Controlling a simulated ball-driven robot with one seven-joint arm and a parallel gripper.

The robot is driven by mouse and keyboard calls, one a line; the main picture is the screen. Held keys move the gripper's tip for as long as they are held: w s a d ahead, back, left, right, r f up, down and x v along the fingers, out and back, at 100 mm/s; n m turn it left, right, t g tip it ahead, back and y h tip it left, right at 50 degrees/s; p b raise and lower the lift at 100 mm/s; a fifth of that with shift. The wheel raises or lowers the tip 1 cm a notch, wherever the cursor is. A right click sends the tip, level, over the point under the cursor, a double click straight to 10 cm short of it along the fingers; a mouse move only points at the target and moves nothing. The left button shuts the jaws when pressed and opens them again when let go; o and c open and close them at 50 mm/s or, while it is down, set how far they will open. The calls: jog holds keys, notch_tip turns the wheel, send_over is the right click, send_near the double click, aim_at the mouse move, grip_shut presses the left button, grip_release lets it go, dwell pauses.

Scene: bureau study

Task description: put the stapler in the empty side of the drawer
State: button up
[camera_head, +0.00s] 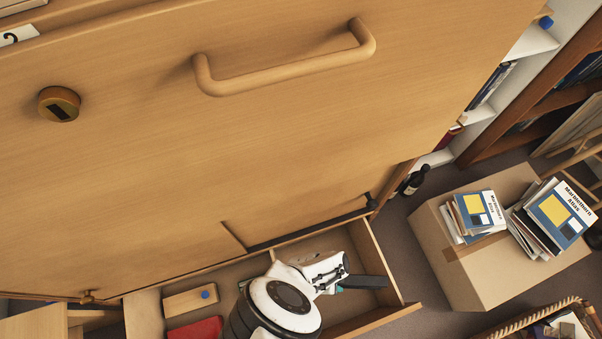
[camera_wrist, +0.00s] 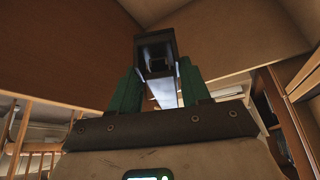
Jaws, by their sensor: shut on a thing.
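My gripper (camera_head: 341,284) is over the right compartment of the open drawer (camera_head: 388,252), shut on a dark stapler (camera_head: 367,282). The stapler points right toward the drawer's right wall and looks level with or above its rim; its exact height is unclear. In the wrist view the stapler (camera_wrist: 155,50) sits end-on between the green fingers of my gripper (camera_wrist: 158,72). The right compartment looks bare where I see it. My arm hides part of the divider.
The bureau's wooden front with a bar handle (camera_head: 285,74) rises close above the drawer. A cardboard box (camera_head: 440,250) bearing books (camera_head: 555,213) stands on the floor at right. A dark bottle (camera_head: 414,180) stands behind it. A basket (camera_head: 540,322) is at lower right.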

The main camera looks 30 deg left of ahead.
notch_tip(320, 180, down, 19)
jog(key=b, duration=1.6)
jog(key=shift+w+b, duration=0.3)
jog(key=shift+b, duration=0.1)
jog(key=shift+r, duration=0.1)
notch_tip(320, 180, down, 10)
jog(key=b, duration=0.8)
jog(key=o, duration=1.2)
jog(key=p+v, duration=0.4)
jog(key=v, duration=0.3)
jog(key=shift+s+a+r+p, duration=0.1)
jog(key=shift+s+r+p, duration=0.05)
jog(key=shift+r+p, duration=0.2)
